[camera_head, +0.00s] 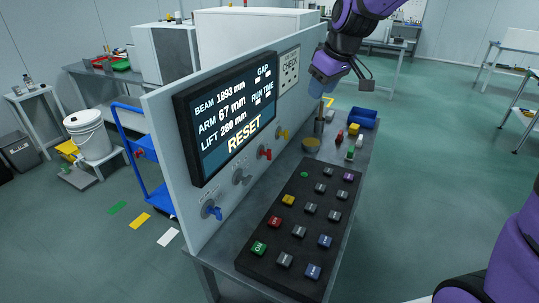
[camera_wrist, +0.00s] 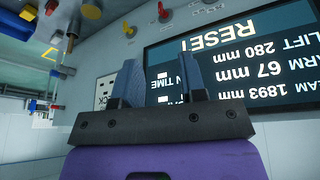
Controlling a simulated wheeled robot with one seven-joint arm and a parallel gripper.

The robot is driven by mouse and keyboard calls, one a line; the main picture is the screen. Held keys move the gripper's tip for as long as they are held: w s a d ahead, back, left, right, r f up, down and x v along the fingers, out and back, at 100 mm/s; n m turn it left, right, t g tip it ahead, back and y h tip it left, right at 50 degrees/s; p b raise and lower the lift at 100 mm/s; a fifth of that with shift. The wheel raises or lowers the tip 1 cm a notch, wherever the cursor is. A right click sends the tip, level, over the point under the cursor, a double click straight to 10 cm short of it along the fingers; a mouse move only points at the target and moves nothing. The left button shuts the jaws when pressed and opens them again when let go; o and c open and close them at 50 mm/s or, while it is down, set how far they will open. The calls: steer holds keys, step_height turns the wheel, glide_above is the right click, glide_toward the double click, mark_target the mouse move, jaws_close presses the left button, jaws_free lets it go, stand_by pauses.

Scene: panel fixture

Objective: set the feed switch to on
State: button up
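On the upright grey panel (camera_head: 160,130), below the screen, sits a row of turn handles: blue (camera_head: 213,210), grey (camera_head: 241,177), red (camera_head: 265,153) and yellow (camera_head: 282,134). Their labels are too small to read, so I cannot tell which is the feed switch or how it is set. The wrist view is upside down and shows the yellow handle (camera_wrist: 129,30) and red handle (camera_wrist: 163,11) at the top. My gripper (camera_head: 322,88) is above the bench near the panel's far end. Its two blue fingers (camera_wrist: 160,78) are apart with nothing between them.
A screen (camera_head: 230,112) fills much of the panel. A black keypad (camera_head: 300,225) with several coloured keys lies on the bench in front. A blue bin (camera_head: 363,118), a metal cylinder (camera_head: 319,124) and small coloured items stand at the bench's far end.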

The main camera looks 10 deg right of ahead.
steer(key=w+a+f+n, duration=0.2)
steer(key=w+a+f, duration=0.1)
steer(key=w+f, duration=0.7)
steer(key=n+g+y, duration=0.1)
steer(key=n+y, duration=0.1)
glide_toward(269, 154)
steer(key=x, duration=1)
steer(key=shift+w+d+f, duration=0.1)
steer(key=shift+w+f, duration=0.1)
steer(key=shift+w, duration=0.1)
jaws_close()
